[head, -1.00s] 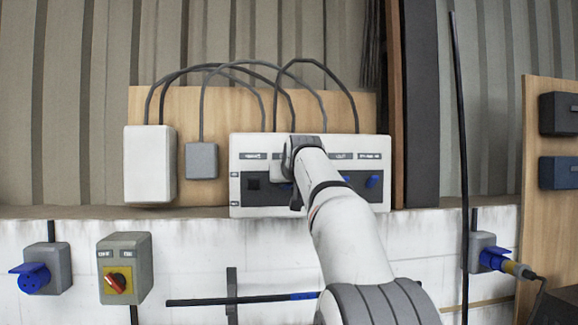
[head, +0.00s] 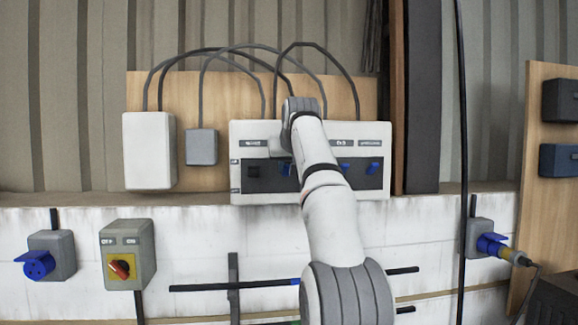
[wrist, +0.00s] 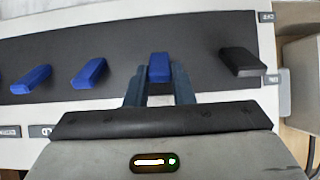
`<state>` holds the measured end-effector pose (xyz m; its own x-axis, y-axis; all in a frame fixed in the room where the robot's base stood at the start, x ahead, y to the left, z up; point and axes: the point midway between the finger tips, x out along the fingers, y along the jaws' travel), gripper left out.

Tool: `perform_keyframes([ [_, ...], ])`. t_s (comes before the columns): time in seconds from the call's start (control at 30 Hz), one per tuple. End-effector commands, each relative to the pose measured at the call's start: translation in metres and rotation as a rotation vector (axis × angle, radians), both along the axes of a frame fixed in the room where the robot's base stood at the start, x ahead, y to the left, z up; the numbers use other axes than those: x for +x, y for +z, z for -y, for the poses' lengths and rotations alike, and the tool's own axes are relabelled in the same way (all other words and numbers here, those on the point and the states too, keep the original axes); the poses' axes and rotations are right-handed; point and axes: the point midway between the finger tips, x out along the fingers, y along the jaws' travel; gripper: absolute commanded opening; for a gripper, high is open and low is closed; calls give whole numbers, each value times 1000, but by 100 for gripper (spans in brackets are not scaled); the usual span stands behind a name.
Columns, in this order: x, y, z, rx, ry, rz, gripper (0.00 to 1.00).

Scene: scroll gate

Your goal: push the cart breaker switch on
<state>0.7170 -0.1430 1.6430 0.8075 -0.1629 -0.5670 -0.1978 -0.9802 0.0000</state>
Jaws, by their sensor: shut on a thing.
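The white breaker panel (head: 240,198) hangs on a wooden board. It has a dark strip with a black switch (head: 252,171) at the left and several blue switches to the right of it. My gripper, in the wrist view (wrist: 160,85), is shut on the blue switch (wrist: 160,68) beside the black switch (wrist: 240,62); its two fingers lie on either side of it. Two other blue switches, (wrist: 88,73) and (wrist: 30,78), stand free to the left there. Labels are too blurred to tell which is the cart breaker. My arm hides part of the panel in the head view.
A white box (head: 149,150) and a small grey box (head: 201,147) sit left of the panel, with dark cables above. Below are a rotary switch (head: 119,267) and blue sockets. A dark vertical pole (head: 461,130) stands to the right.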

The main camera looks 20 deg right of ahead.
Motion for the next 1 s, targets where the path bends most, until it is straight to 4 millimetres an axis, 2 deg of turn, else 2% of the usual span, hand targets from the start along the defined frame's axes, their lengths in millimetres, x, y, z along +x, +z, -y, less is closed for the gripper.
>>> perform_keyframes([
  [0.77,1,4,0,4,0,-18,0],
  [0.8,0,4,0,4,0,-18,23],
  [1.0,1,3,0,4,0,-21,40],
])
